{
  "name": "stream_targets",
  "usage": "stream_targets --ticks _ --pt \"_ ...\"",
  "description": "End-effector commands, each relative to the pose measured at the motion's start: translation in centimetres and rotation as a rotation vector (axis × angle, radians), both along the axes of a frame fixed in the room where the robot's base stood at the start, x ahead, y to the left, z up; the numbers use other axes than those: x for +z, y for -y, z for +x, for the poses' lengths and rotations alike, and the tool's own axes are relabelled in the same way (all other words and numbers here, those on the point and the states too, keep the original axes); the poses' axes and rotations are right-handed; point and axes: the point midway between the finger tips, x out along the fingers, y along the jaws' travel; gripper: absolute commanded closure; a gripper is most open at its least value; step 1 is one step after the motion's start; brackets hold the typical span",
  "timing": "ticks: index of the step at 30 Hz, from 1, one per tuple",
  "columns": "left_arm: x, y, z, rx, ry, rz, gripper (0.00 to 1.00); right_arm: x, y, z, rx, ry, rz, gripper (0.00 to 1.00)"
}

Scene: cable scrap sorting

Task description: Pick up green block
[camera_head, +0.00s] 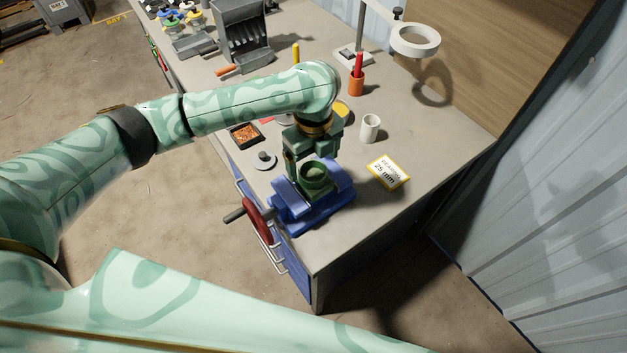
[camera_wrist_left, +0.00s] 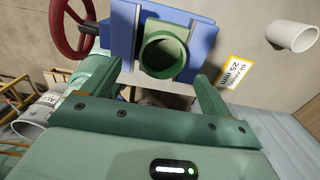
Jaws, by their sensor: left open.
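The green block (camera_head: 315,173), with a round bore in it, sits in the jaws of a blue vise (camera_head: 325,207) on the bench. In the left wrist view the green block (camera_wrist_left: 165,52) shows between the blue vise jaws (camera_wrist_left: 200,42), its bore facing the camera. My left gripper (camera_head: 308,160) is open above the vise, close over the block. In the left wrist view its two fingers (camera_wrist_left: 162,84) stand apart on either side of the block's near part. Whether they touch it I cannot tell. My right gripper is not in view.
A red vise handwheel (camera_head: 257,220) sticks out at the bench front. The bench right of the card is clear.

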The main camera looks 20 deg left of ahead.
Motion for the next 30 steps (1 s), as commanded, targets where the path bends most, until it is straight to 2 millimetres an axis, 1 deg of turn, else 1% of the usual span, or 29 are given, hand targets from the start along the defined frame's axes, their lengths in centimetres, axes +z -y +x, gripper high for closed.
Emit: stream_targets --ticks 9,11,16,17,18,20,21,24,30 --pt "-4.8 -0.3 0.5 0.001 -0.003 0.000 0.15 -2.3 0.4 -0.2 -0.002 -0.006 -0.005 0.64" --pt "-5.2 -0.3 0.6 0.000 -0.001 0.001 0.15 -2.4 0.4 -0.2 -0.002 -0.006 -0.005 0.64" --pt "-5.0 -0.3 0.6 -0.001 0.002 0.001 0.15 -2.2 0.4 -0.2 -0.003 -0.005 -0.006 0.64" --pt "-5.0 -0.3 0.6 0.000 0.001 0.000 0.17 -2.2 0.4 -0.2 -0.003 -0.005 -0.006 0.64" --pt "-5.0 -0.3 0.6 0.000 0.001 0.000 0.28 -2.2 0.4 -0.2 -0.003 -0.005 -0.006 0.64" --pt "-5.0 -0.3 0.6 0.000 0.001 0.000 0.45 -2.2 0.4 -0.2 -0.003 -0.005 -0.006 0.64" --pt "-5.0 -0.3 0.6 0.000 0.001 0.000 0.56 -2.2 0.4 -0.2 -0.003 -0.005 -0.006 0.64" --pt "-5.0 -0.3 0.6 0.000 0.001 0.000 0.81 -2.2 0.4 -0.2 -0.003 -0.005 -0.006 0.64" --pt "-4.9 -0.3 0.7 0.000 0.003 -0.001 0.81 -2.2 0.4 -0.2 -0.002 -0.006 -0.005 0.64"
